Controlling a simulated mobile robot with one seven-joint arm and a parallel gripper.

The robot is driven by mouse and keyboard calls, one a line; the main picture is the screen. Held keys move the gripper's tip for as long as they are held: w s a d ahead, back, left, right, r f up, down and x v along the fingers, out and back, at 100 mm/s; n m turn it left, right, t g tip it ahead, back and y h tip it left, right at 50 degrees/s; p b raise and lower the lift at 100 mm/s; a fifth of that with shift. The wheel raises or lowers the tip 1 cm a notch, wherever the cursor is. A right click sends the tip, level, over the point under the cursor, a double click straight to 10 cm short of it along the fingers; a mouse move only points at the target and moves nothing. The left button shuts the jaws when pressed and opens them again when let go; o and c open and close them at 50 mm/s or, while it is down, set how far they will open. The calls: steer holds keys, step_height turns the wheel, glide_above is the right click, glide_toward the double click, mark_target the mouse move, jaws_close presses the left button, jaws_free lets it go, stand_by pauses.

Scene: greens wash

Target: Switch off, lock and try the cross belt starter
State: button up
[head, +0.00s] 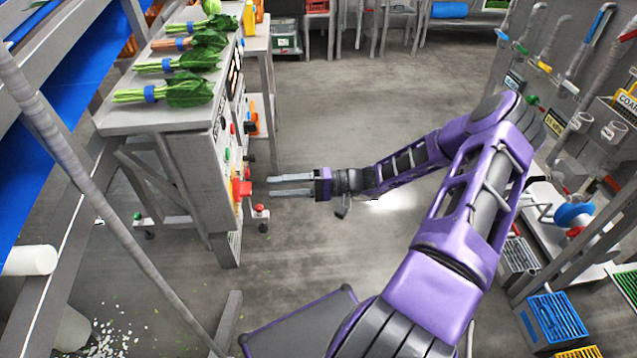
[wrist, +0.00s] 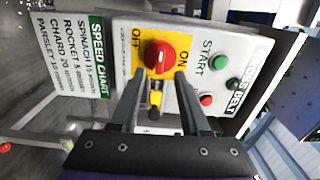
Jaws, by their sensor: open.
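The cross belt starter is a pale panel (wrist: 215,68) seen close up and turned in the wrist view. It has a red rotary switch (wrist: 160,55) between OFF and ON labels; I cannot tell its setting for sure. A green START button (wrist: 219,62), a black button (wrist: 233,84) and a red button (wrist: 206,100) sit right of it. A yellow and black piece (wrist: 155,95) lies below the switch, seen between my fingers; I cannot tell whether it is a lock. My gripper (head: 271,186) is open and empty, pointing at the red switch (head: 240,188), apart from it in the head view.
A bench (head: 150,118) with several bundles of greens stands above the panel. A speed chart (wrist: 75,55) is beside the starter. A red-topped item (head: 260,209) stands close below my gripper. A tool rack and blue crate (head: 553,318) are at right. The middle floor is clear.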

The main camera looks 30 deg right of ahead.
steer(key=v, duration=1.1)
